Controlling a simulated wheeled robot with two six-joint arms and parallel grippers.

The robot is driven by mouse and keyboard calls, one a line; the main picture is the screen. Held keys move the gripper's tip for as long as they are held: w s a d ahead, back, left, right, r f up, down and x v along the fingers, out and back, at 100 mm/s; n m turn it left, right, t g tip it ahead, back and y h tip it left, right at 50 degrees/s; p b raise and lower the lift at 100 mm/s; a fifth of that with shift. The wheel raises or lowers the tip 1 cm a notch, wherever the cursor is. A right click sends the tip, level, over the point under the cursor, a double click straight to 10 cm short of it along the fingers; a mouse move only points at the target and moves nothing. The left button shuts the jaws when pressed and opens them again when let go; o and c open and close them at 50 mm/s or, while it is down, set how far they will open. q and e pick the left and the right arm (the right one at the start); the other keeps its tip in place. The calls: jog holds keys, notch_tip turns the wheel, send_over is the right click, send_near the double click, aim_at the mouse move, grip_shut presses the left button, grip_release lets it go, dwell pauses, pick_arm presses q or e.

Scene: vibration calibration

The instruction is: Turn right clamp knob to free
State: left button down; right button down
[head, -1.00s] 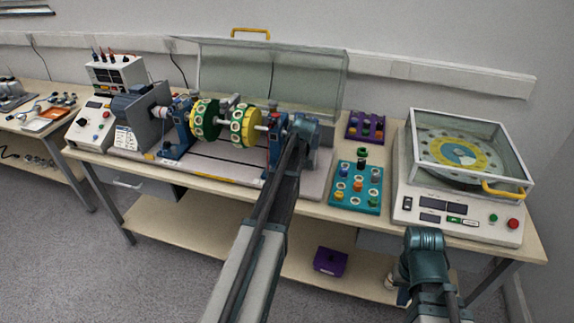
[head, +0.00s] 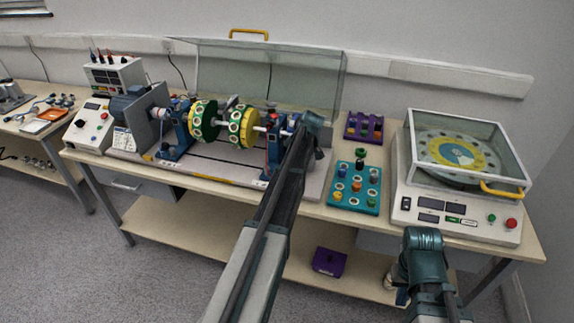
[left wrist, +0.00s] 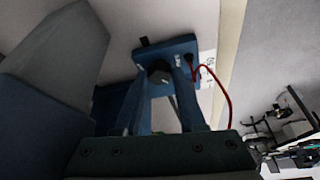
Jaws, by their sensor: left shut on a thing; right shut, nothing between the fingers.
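The right bearing stand (head: 273,150) is blue and holds the right end of the shaft with the green and yellow discs (head: 242,127). My left gripper (left wrist: 60,60) is at the top of this stand, shut on what I take to be the right clamp knob. The knob is hidden behind my left wrist in the head view, and I cannot see its angle.
A raised clear cover (head: 268,75) stands behind the rig. A teal tray of coloured parts (head: 345,201) and a purple tray (head: 352,135) lie to the right. A machine with a clear lid (head: 455,233) fills the bench's right end. A purple box (head: 329,262) sits on the lower shelf.

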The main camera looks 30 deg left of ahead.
dwell(0.3)
pick_arm(q)
jog(key=shift+c, duration=2.4)
grip_release()
jog(key=shift+r, duration=0.15)
jog(key=p+v, duration=1.2)
jog(key=v, duration=0.1)
jog(key=shift+r+p, duration=0.2)
jog(key=shift+p, duration=0.2)
jog(key=shift+d, duration=0.1)
